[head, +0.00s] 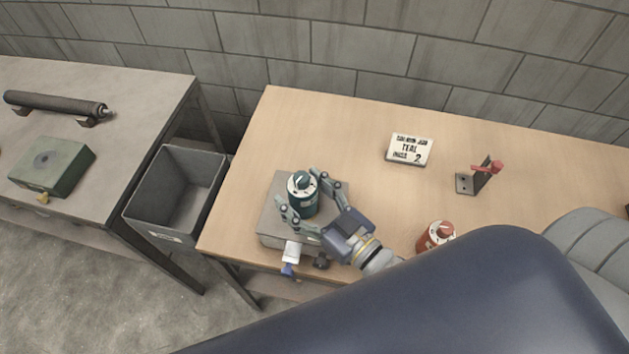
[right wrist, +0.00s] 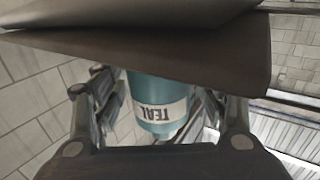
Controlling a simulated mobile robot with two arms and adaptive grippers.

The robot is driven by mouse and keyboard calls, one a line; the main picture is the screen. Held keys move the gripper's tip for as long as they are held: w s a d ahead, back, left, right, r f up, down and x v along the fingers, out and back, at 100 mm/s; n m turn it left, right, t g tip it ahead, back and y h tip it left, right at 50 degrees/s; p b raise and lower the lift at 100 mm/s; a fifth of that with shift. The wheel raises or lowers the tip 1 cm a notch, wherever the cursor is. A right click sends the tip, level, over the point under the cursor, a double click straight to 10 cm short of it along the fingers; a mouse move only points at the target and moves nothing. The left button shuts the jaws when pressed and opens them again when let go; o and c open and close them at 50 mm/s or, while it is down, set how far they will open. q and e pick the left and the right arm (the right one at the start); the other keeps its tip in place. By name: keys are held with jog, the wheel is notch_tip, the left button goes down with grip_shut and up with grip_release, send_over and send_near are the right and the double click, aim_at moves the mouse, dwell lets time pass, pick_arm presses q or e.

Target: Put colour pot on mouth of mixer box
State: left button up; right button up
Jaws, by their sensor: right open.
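My left gripper is not in view.
A red pot (head: 434,238) is partly hidden behind my arm. A TEAL sign (head: 409,148) and a bracket with a red handle (head: 480,176) stand behind on the bench. A grey bin (head: 182,190) separates the bench from the left table, which holds a green box (head: 50,168) and dark roller (head: 55,104).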

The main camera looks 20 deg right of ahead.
jog(key=shift+s+d, duration=0.15)
jog(key=shift+s, duration=0.15)
jog(key=b+v, duration=0.2)
jog(key=v, duration=0.9)
jog(key=shift+s, duration=0.15)
